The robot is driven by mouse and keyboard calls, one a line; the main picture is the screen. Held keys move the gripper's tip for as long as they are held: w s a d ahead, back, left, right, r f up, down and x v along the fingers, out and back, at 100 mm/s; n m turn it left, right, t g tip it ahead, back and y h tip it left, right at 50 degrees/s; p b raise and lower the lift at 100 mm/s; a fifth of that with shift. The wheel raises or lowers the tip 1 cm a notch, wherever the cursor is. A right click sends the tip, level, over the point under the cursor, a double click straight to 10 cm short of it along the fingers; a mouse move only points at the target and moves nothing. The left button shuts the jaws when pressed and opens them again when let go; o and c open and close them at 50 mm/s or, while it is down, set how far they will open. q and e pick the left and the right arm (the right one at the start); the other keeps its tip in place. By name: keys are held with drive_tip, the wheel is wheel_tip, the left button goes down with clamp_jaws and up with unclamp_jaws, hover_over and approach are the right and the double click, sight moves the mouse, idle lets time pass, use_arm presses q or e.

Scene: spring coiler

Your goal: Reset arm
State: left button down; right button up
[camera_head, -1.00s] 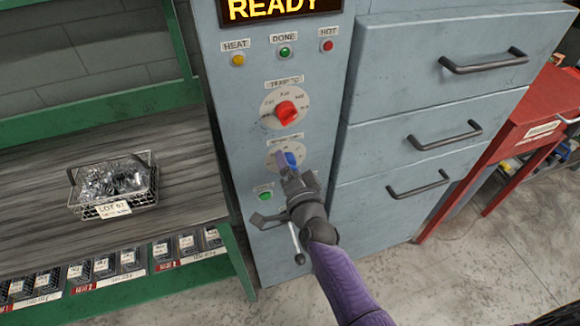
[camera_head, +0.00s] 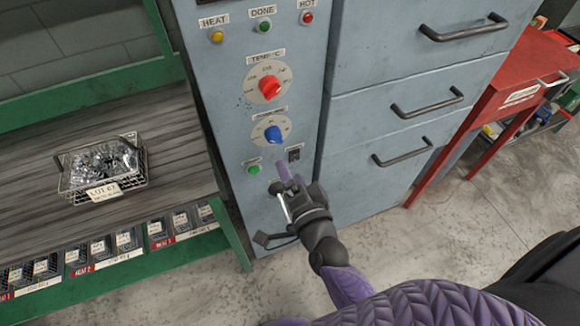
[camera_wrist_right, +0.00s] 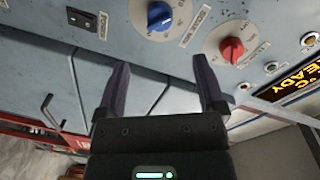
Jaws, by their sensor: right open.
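My right gripper (camera_head: 287,172) is in front of the grey control panel (camera_head: 262,105), below the blue knob (camera_head: 274,134). In the right wrist view the gripper (camera_wrist_right: 162,85) is open, with nothing between its fingers. The blue knob also shows there (camera_wrist_right: 160,15), beyond the fingers and apart from them. The red knob (camera_head: 269,87) sits above the blue one, and also shows in the right wrist view (camera_wrist_right: 231,50). A green button (camera_head: 254,169) and a black switch (camera_head: 294,155) are low on the panel. My left gripper is out of view.
Grey drawers (camera_head: 405,80) with dark handles stand right of the panel. A red table (camera_head: 515,90) is farther right. A wire basket (camera_head: 102,168) labelled LOT 67 sits on a wooden shelf at left. Several small bins line the green shelf edge.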

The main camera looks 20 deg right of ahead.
drive_tip(key=s+a+f+n+g+y, duration=0.2)
drive_tip(key=s+a+n+g+y, duration=0.2)
drive_tip(key=s+n+g, duration=0.45)
drive_tip(key=s+d+n+g+h, duration=0.3)
drive_tip(key=s+d+n+g, duration=0.25)
drive_tip(key=s, duration=0.25)
drive_tip(key=s+f+g+b, duration=0.1)
drive_tip(key=s+f+b, duration=0.1)
drive_tip(key=f, duration=1)
drive_tip(key=s+f+g+b, duration=0.1)
drive_tip(key=s+f+b, duration=0.1)
drive_tip(key=f, duration=1)
use_arm(q)
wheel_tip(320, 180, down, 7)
drive_tip(key=b, duration=0.3)
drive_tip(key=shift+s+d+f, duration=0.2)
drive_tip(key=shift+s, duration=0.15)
use_arm(e)
drive_tip(key=s+d+f+n, duration=0.1)
drive_tip(key=s+d+f, duration=0.2)
drive_tip(key=s+f, duration=0.8)
drive_tip(key=shift+s+d+f+g+h, duration=0.3)
drive_tip(key=shift+s+f+g+h, duration=0.1)
drive_tip(key=shift+s, duration=0.55)
